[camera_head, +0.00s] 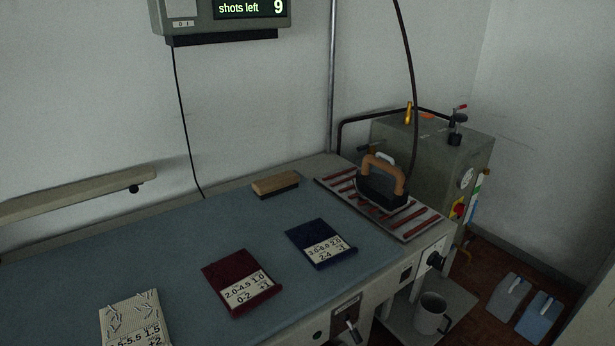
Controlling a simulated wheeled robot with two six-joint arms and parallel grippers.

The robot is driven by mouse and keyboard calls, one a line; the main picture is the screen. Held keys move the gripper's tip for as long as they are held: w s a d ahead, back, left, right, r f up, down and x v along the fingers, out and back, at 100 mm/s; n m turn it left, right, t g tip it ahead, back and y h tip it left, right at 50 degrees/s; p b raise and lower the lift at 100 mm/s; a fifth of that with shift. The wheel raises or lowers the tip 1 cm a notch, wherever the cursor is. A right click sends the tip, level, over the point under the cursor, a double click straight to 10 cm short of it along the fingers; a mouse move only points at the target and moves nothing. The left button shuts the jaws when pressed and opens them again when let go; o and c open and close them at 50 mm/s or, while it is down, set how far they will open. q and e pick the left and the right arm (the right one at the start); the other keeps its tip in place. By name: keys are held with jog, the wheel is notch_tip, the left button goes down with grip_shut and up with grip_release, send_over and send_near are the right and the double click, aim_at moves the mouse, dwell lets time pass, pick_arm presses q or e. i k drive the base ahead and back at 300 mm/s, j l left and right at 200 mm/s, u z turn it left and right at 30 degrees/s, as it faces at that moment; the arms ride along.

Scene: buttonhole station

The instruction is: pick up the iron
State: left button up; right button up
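The iron (374,190) has a dark body and a tan-brown arched handle. It stands on a grey rest plate (420,229) with red-brown strips, at the right end of the blue-topped table. A dark hose rises from the iron's area out of the top of the view. The iron's underside is hidden against the plate. Neither of my grippers shows in the head view, and nothing is touching the iron.
A brush (275,184) lies left of the plate. Blue (318,237), dark red (235,276) and cream (130,310) labelled pieces lie along the front. A boiler box (440,165) stands behind the iron. A mug (431,314) sits on a lower shelf. The table's left-middle is clear.

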aim_at(387, 195)
jog(key=i+l+u, duration=0.25)
jog(key=l, duration=0.3)
jog(key=i+l+u, duration=0.25)
jog(key=l, duration=0.3)
jog(key=l+u, duration=0.3)
jog(key=l, duration=0.3)
jog(key=l+u, duration=0.25)
jog(key=l, duration=0.35)
jog(key=i+l, duration=0.05)
